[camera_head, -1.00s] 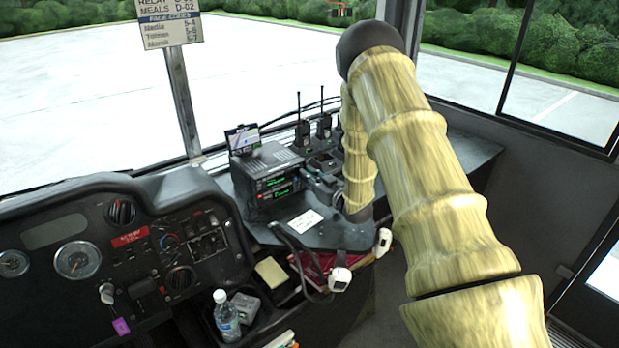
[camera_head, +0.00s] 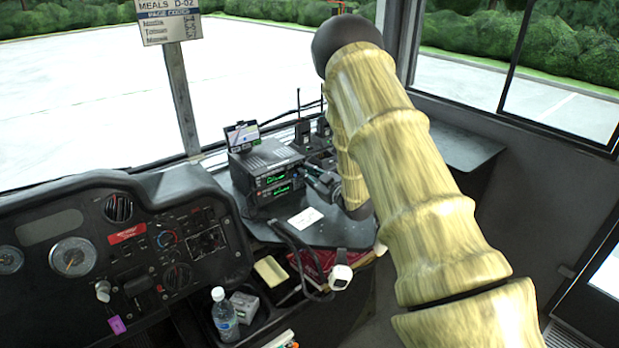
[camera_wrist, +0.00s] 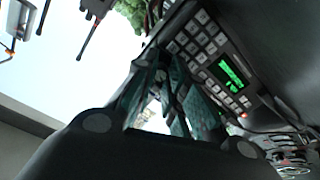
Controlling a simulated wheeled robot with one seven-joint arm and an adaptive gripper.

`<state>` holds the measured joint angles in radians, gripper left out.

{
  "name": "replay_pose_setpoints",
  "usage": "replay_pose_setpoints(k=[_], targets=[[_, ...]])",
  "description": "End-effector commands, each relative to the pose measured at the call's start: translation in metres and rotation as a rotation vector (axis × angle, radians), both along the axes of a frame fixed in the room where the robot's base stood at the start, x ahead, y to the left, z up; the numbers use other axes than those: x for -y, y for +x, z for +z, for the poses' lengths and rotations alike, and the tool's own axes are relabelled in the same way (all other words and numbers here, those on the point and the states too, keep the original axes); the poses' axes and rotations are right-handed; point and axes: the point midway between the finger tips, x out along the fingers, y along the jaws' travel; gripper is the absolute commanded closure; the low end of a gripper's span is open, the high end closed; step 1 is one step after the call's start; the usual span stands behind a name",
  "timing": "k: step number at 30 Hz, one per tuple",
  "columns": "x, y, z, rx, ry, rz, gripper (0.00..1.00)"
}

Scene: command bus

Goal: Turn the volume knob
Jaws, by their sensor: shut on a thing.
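The radio stack (camera_head: 272,172) stands on the grey console, with two lit green displays. In the wrist view its face, with rows of square buttons and a green display (camera_wrist: 232,72), runs diagonally at the upper right. My gripper (camera_head: 310,172) reaches the stack's right-hand end from the right. In the wrist view my gripper's dark fingers (camera_wrist: 168,88) are closed in at the near edge of that face, beside the buttons. The volume knob is hidden by the fingers, so I cannot see its position.
A small screen (camera_head: 242,135) sits on top of the radio. Handheld radios with antennas (camera_head: 302,130) stand behind my gripper. A white card (camera_head: 305,218) lies in front. Cables and a hanging microphone (camera_head: 340,277) are at the console's front edge. A water bottle (camera_head: 225,315) stands lower left.

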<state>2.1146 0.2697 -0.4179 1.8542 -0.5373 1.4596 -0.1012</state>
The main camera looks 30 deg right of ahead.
Motion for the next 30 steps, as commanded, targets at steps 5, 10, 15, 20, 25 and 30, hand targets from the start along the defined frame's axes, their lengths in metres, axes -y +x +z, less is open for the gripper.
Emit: replay_pose_setpoints(k=[5,10,15,20,25,30], targets=[[0.0007,-0.0002,-0.0015,0.006,-0.093,-0.002,1.0],[0.0006,-0.0002,-0.0008,0.01,-0.145,-0.002,1.0],[0.001,-0.0005,-0.0003,0.011,-0.164,-0.002,1.0],[0.0011,-0.0006,-0.0002,0.011,-0.166,-0.002,1.0],[0.0012,-0.0007,-0.0003,0.011,-0.166,-0.002,1.0],[0.0006,-0.0004,-0.0002,0.012,-0.165,-0.001,0.75]])
